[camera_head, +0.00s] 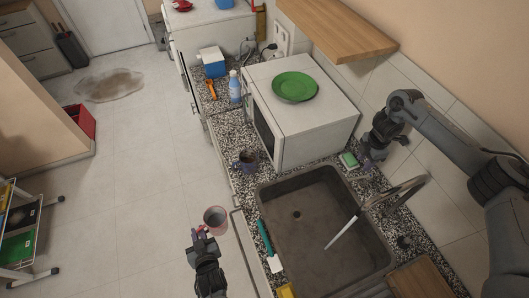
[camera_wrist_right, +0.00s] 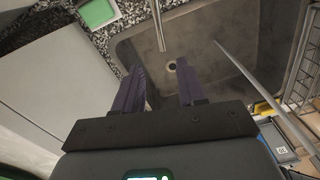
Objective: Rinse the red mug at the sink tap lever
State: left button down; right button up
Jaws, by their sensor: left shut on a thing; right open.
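The red mug (camera_head: 216,223) shows at the tip of my left gripper (camera_head: 203,232), which is shut on it. The mug is upright-looking over the floor, left of the counter edge, with its grey inside visible. My right gripper (camera_head: 369,158) is open and empty above the counter behind the sink; its spread fingers also show in the right wrist view (camera_wrist_right: 160,82). The metal tap (camera_head: 397,192) arches over the right side of the grey sink (camera_head: 300,215). The lever is not clearly distinguishable.
A dark mug (camera_head: 247,161) stands on the counter left of the sink. A green-and-white sponge (camera_head: 348,160) lies near my right gripper. A white microwave (camera_head: 305,125) carries a green plate (camera_head: 295,86). A wooden board (camera_head: 425,281) lies at the sink's front right. The sink basin is empty.

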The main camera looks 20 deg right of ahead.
pick_arm(q)
notch_tip(320, 180, down, 3)
jog(key=b, duration=0.3)
jog(key=shift+f, duration=0.1)
pick_arm(e)
send_over(354, 178)
notch_tip(354, 178, down, 6)
jog(key=shift+s, duration=0.1)
pick_arm(q)
jog(key=shift+r, duration=0.2)
pick_arm(e)
jog(key=shift+f, duration=2.65)
grip_shut()
